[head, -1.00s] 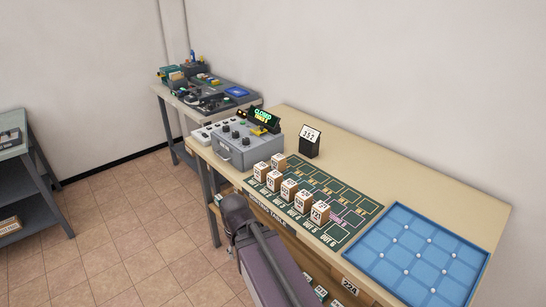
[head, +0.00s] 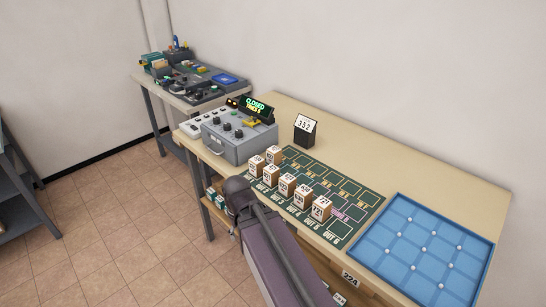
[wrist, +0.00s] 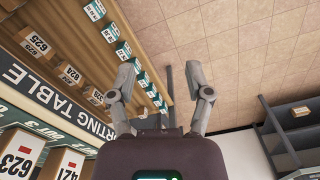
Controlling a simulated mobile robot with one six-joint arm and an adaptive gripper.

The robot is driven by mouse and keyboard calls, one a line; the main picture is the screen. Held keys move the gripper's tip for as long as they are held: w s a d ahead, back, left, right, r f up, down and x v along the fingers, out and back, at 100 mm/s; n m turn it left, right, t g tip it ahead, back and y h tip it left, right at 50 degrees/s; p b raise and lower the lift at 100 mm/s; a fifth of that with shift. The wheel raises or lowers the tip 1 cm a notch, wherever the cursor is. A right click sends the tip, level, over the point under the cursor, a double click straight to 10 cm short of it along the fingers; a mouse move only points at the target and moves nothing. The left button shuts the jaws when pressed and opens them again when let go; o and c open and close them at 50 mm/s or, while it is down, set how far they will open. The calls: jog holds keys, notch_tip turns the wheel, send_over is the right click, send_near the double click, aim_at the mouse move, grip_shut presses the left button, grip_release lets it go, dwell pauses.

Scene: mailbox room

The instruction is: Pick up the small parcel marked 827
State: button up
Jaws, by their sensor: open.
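Several small brown parcels with white number labels, one of them at the near end of the row (head: 321,208), stand on the dark green sorting mat (head: 340,229). In the wrist view, two parcels at the lower left read 623 (wrist: 17,152) and 421 (wrist: 68,162). More parcels lie on the shelf under the table, one reading 625 (wrist: 38,43); a neighbour's label (wrist: 69,74) is too small to read surely. I cannot make out 827 on any label. My gripper (wrist: 162,72) is open and empty, beside the table's front edge with floor behind its fingers. It is not visible in the head view.
A grey control box (head: 238,136) with a sign reading CLOSED stands at the table's left end. A blue compartment tray (head: 420,250) fills the right end. Green-and-white boxes (wrist: 95,10) line the lower shelf. Tiled floor lies left.

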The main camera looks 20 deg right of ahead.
jog(key=shift+o, duration=1.1)
jog(key=shift+w+d, duration=0.1)
jog(key=m+t+h+p, duration=0.1)
jog(key=m+t+h, duration=0.4)
jog(key=m+h, duration=0.85)
send_near(271, 152)
notch_tip(271, 152, up, 2)
jog(key=a, duration=0.3)
jog(key=shift+s+d+m+y, duration=0.15)
jog(key=shift+s+m+y, duration=0.1)
jog(key=shift+y, duration=0.1)
jog(key=b+x, duration=0.3)
jog(key=x, duration=0.5)
jog(key=shift+s+f, duration=0.1)
jog(key=shift+f, duration=0.05)
jog(key=shift+d, duration=0.35)
jog(key=shift+d+f, duration=0.1)
